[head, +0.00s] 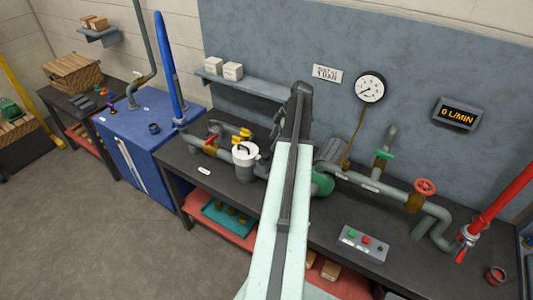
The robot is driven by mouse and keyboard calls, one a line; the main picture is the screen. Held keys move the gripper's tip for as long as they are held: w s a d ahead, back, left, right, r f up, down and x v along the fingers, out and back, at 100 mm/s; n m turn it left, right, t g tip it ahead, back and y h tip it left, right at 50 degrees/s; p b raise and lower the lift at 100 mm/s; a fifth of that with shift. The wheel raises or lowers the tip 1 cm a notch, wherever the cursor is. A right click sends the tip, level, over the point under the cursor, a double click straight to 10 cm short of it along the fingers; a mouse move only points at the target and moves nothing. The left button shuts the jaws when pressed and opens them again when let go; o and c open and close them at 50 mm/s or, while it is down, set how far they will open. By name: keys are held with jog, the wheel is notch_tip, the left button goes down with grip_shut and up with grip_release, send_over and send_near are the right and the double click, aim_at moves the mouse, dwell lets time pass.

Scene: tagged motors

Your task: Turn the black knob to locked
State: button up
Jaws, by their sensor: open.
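A control box (364,243) lies on the dark workbench, right of my arm. On its top are a green button, a red button and a small black round part (380,249) at its right end, which looks like the black knob. Its setting is too small to read. A white canister (245,155) left of my arm also has a black piece on its lid. My gripper (299,100) is at the far end of my pale arm, in front of the back wall panel, apart from the control box. It is open, with its fingertips hard to make out.
Grey pipes with a green valve (385,154) and a red handwheel (425,186) run along the bench (330,222). A red pipe (500,205) rises at the right. A gauge (370,88) and flow display (458,114) hang behind. Free floor (110,235) lies left.

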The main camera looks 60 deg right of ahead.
aim_at(266, 154)
jog(key=b+x, duration=0.7)
jog(key=x, duration=0.1)
jog(key=shift+r, duration=0.15)
